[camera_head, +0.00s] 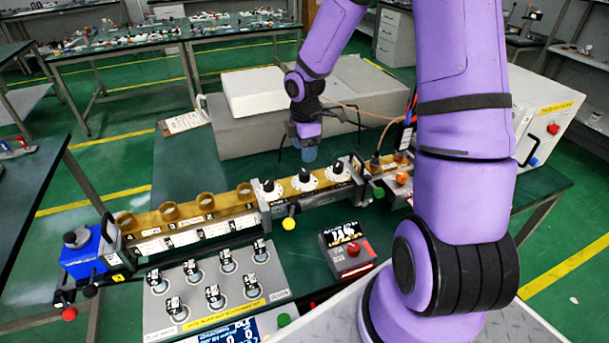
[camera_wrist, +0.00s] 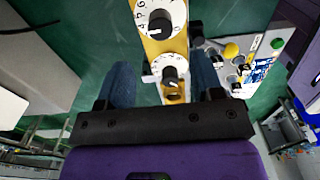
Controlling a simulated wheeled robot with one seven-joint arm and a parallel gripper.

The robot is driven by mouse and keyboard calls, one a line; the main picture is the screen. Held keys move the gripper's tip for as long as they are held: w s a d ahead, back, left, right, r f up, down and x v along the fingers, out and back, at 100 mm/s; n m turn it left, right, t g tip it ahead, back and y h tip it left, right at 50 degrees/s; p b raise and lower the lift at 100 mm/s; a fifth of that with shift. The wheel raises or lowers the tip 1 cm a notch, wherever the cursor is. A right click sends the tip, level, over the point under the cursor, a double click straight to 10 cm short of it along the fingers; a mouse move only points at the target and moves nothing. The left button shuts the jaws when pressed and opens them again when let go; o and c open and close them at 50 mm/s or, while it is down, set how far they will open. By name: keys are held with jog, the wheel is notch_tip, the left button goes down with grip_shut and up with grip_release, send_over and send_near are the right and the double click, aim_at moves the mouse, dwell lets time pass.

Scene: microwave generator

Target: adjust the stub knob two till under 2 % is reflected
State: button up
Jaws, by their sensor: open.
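Three stub knobs, black on white dials, stand in a row on the brass waveguide: left knob (camera_head: 268,188), middle knob (camera_head: 305,177) and right knob (camera_head: 338,168). I cannot read which is numbered two. My gripper (camera_head: 309,152) hangs just behind and above the middle knob. The wrist view shows its blue fingers (camera_wrist: 163,85) spread apart, with nothing gripped. A nearer-looking dial (camera_wrist: 158,18) lies beyond the fingers at the top. A smaller dial (camera_wrist: 170,73) with a black knob shows between the fingers, apparently below them. A blue display (camera_head: 228,332) is cut off at the bottom edge; its reading is illegible.
A grey panel (camera_head: 160,325) with several black knobs stands in front of the waveguide. A dark box with a red button (camera_head: 353,248) is right of it. A blue unit (camera_head: 88,260) ends the line at left. A grey cabinet (camera_head: 235,137) stands behind my gripper.

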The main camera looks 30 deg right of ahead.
aim_at(304, 171)
notch_tip(304, 171, down, 10)
jog(key=shift+r, duration=0.1)
dwell(0.4)
jog(key=c, duration=0.9)
